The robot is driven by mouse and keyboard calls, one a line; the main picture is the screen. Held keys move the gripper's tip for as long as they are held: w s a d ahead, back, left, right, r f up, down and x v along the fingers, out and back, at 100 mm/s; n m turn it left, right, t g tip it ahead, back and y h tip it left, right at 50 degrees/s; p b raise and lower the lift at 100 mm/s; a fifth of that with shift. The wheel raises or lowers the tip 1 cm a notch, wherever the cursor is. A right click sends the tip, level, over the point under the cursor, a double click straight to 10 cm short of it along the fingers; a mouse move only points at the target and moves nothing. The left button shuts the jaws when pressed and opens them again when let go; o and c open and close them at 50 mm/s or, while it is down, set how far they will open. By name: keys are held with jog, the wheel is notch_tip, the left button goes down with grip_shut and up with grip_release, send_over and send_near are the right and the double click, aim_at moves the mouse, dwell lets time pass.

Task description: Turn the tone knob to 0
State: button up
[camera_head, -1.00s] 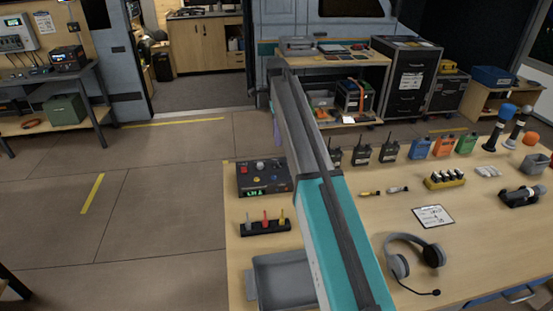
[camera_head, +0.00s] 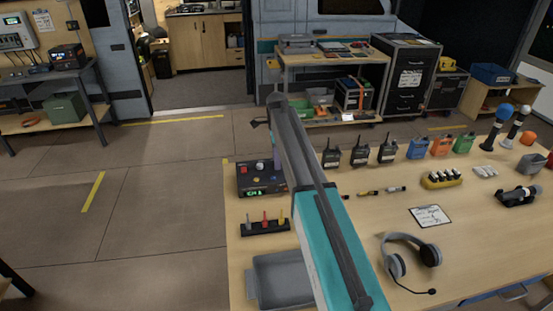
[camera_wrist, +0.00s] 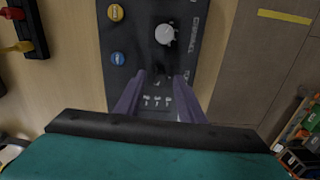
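A partly hidden label shows beside the right finger. Small white marks show between the fingers.
A black holder (camera_head: 264,227) with coloured pieces and a grey tray (camera_head: 285,278) sit in front of the box. Several radios (camera_head: 360,155) stand to its right. A headset (camera_head: 410,255) lies farther right. Open floor lies left of the table.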

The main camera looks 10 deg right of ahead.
jog(key=shift+f, duration=0.1)
grip_shut()
jog(key=shift+n, duration=0.6)
jog(key=n, duration=0.3)
jog(key=shift+n, duration=0.3)
jog(key=n, duration=0.5)
jog(key=shift+d, duration=0.1)
jog(key=n, duration=1.3)
jog(key=shift+w, duration=0.1)
